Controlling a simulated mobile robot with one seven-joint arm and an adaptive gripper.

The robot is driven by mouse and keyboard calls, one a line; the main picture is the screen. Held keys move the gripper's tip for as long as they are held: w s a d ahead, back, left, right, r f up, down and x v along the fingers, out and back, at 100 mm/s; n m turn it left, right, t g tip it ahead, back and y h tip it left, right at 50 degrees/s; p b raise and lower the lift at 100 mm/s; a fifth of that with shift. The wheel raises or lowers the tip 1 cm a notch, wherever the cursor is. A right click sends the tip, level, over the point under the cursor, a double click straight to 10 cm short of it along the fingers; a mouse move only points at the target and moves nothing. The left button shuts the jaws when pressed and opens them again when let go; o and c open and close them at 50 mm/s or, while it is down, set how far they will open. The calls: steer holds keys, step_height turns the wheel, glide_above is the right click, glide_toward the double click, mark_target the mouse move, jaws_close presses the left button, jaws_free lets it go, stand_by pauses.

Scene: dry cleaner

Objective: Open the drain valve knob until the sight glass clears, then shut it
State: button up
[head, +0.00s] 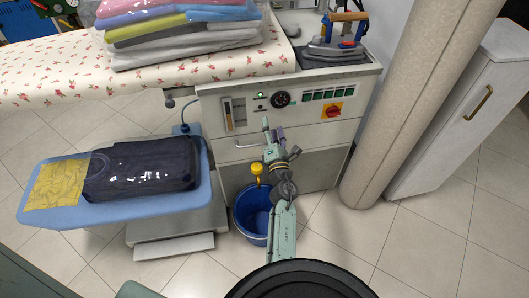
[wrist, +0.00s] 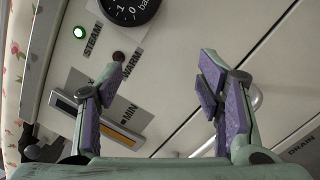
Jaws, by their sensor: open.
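The yellow drain valve knob (head: 257,169) shows below the front panel, just left of my arm and above a blue bucket (head: 252,212). The knob is out of the wrist view. The sight glass (head: 228,113) is a narrow upright window at the panel's left; in the wrist view it (wrist: 75,108) shows an amber part near a MIN label. How clear its contents are I cannot tell. My gripper (head: 273,130) is open and empty in front of the panel, above and right of the knob. Its purple-padded fingers (wrist: 160,75) stand apart in the wrist view.
A pressure gauge (head: 280,99), a lit green lamp (head: 260,94) and a red switch (head: 333,110) sit on the panel. A drawer handle (head: 247,144) sticks out below. A blue padded board (head: 110,214) with folded clothes juts out left. A beige column (head: 405,105) stands right.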

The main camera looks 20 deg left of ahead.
steer(key=s+a+f+m+b, duration=0.2)
steer(key=s+a+f+m, duration=0.15)
steer(key=f+m, duration=0.4)
steer(key=m+h+b, duration=0.2)
steer(key=m+b, duration=0.2)
steer(key=m, duration=1.5)
glide_toward(257, 172)
steer(key=r, duration=0.1)
steer(key=shift+g, duration=0.4)
steer(key=b+x, duration=0.3)
steer(key=x, duration=0.6)
steer(key=shift+w+a+f+b, duration=0.1)
steer(key=shift+w+f+b, duration=0.1)
steer(key=shift+w+b, duration=0.15)
steer(key=shift+x, duration=0.75)
steer(key=shift+r, duration=0.15)
steer(key=c, duration=1.1)
steer(key=shift+a+r, duration=0.1)
